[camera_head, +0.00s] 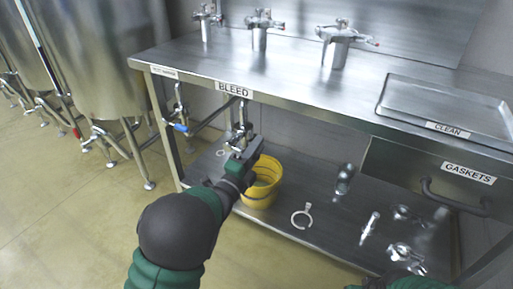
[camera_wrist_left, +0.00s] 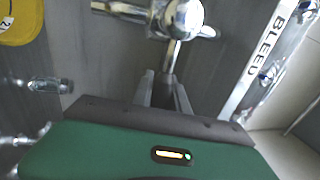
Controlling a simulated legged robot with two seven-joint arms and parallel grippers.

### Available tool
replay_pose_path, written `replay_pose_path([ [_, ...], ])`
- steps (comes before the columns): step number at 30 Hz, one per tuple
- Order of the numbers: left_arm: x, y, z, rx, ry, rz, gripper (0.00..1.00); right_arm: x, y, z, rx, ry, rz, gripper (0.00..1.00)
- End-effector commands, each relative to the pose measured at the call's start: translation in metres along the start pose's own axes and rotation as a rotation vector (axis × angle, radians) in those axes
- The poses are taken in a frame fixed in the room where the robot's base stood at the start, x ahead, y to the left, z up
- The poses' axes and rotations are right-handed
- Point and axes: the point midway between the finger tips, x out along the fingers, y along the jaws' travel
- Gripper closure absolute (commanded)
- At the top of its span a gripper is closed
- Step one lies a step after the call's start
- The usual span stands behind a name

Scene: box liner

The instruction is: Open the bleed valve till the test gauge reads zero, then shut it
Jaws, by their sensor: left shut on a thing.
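The bleed valve (camera_head: 241,131) is a chrome fitting hanging under the bench edge below the BLEED label (camera_head: 234,90). In the left wrist view its polished round body (camera_wrist_left: 184,17) is at the top, with a short lever (camera_wrist_left: 171,55) pointing toward my gripper. My left gripper (camera_head: 243,147) is at the valve, and in the wrist view its fingers (camera_wrist_left: 168,85) are closed on the lever's end. A yellow bucket (camera_head: 262,186) stands below and beside the gripper. I cannot make out a gauge dial or its reading.
A blue-handled valve (camera_head: 181,126) hangs left of the bleed valve. The lower shelf (camera_head: 335,238) holds a clamp ring (camera_head: 301,216) and several chrome fittings. A tray (camera_head: 450,100) lies on the bench above the GASKETS drawer (camera_head: 420,175). Steel tanks (camera_head: 95,60) stand left; floor before them is clear.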

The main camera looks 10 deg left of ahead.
Motion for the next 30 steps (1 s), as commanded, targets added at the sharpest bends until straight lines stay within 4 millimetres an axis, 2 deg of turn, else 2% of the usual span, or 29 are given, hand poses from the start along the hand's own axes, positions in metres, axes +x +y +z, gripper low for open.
replay_pose_path([
  [1,-0.002,0.006,-0.005,-0.002,0.009,0.013,1.0,0.001,0.0,0.0,0.0,0.0,0.0,0.64],
  [8,-0.002,0.007,-0.005,-0.002,0.01,0.015,1.0,0.001,0.0,0.0,0.0,0.0,0.0,0.64],
  [9,-0.002,0.007,-0.005,-0.003,0.01,0.016,0.79,0.001,0.0,0.0,0.0,0.0,0.0,0.64],
  [14,-0.001,0.006,-0.004,-0.002,0.007,0.012,0.59,0.001,0.0,0.0,0.0,0.0,0.0,0.64],
  [24,-0.004,0.002,-0.001,-0.001,0.002,0.008,0.59,-0.002,0.0,0.0,0.0,0.0,0.0,0.64],
  [26,-0.01,0.001,-0.001,-0.001,0.002,0.008,0.59,-0.005,0.0,-0.001,0.0,0.0,0.0,0.64],
  [30,-0.04,0.0,0.0,-0.002,-0.001,0.011,0.59,-0.017,0.0,-0.004,0.0,0.0,0.0,0.64],
])
